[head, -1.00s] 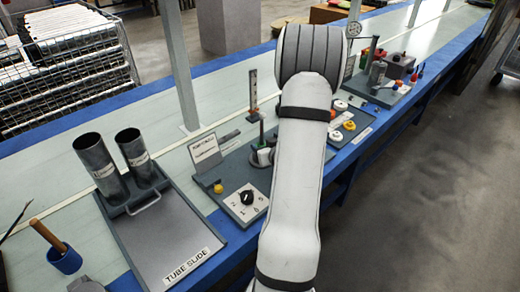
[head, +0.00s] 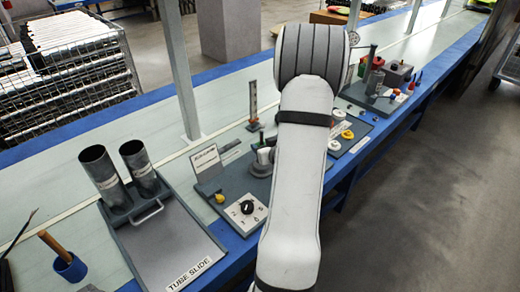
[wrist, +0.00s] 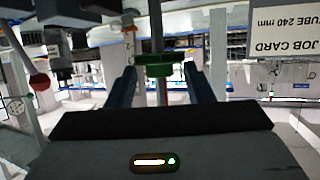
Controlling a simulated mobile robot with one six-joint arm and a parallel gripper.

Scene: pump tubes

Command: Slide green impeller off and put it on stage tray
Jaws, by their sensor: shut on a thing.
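In the wrist view the green impeller (wrist: 153,68) is a flat green disc between the two blue fingers of my gripper (wrist: 160,80), which is shut on it. A grey upright shaft (wrist: 156,25) rises above the impeller in line with it. I cannot tell whether the impeller is still around the shaft. In the head view my arm hides most of the gripper. A small green patch (head: 271,141) shows at the arm's left edge, above the grey pump stand. A tray (head: 358,140) with white and yellow parts, perhaps the stage tray, lies right of my arm, partly hidden.
The tube slide tray (head: 165,245) with two upright grey tubes (head: 104,176) stands at the left. A dial box (head: 243,212) and an upright scale (head: 253,105) stand near the pump. A job card (wrist: 288,45) shows at upper right in the wrist view. Another fixture (head: 378,95) stands farther right.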

